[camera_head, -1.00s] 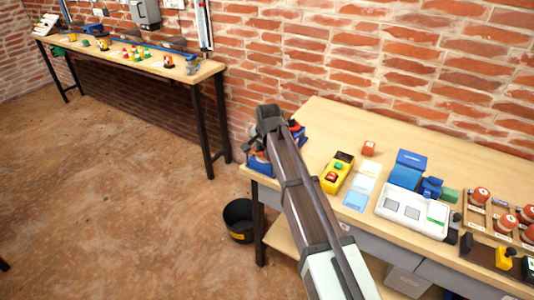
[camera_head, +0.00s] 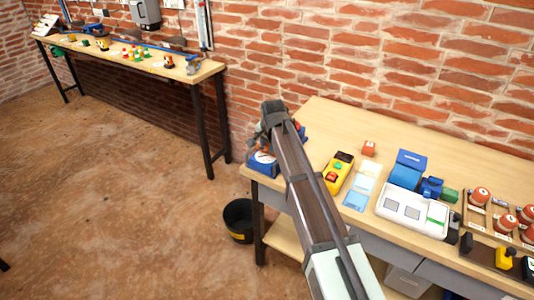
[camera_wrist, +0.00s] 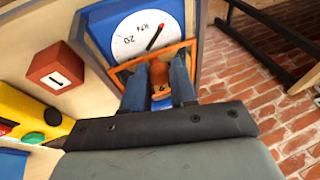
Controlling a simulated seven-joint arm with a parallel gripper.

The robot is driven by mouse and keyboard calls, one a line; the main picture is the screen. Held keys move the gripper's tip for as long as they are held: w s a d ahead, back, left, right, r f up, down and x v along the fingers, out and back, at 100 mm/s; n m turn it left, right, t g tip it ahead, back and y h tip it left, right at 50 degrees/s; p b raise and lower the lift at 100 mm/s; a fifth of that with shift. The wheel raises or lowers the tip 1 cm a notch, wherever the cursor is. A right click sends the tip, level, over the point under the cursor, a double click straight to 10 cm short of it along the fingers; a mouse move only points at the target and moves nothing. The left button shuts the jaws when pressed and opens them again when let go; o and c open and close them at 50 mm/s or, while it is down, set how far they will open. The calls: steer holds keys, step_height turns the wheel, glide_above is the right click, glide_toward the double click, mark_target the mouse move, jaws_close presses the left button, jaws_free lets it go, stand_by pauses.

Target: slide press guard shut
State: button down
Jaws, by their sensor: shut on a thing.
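The press (camera_head: 262,168) is a blue block at the left end of the near bench, mostly behind my arm in the head view. In the wrist view its blue body (camera_wrist: 98,28) carries a white round dial (camera_wrist: 138,32) with a red needle. The guard (camera_wrist: 190,50) is an orange frame crossing the lower part of the dial. My gripper (camera_wrist: 160,68) has its two blue-grey fingers closed around the guard's orange handle (camera_wrist: 160,76). The fingertips and the lower part of the press are partly hidden.
An orange block marked 1 (camera_wrist: 55,68) and a yellow button box (camera_head: 338,172) stand near the press. A white and blue device (camera_head: 412,210) and several red-topped pieces lie further right. A black bucket (camera_head: 238,220) stands on the floor below the bench's left end.

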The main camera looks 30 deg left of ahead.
steer(key=shift+w+a+r, duration=0.15)
steer(key=shift+w+a, duration=0.05)
steer(key=shift+w, duration=2.1)
steer(key=c, duration=1.1)
jaws_free()
steer(key=shift+o, duration=0.7)
steer(key=shift+d, duration=0.15)
steer(key=shift+s, duration=0.1)
step_height(320, 180, up, 7)
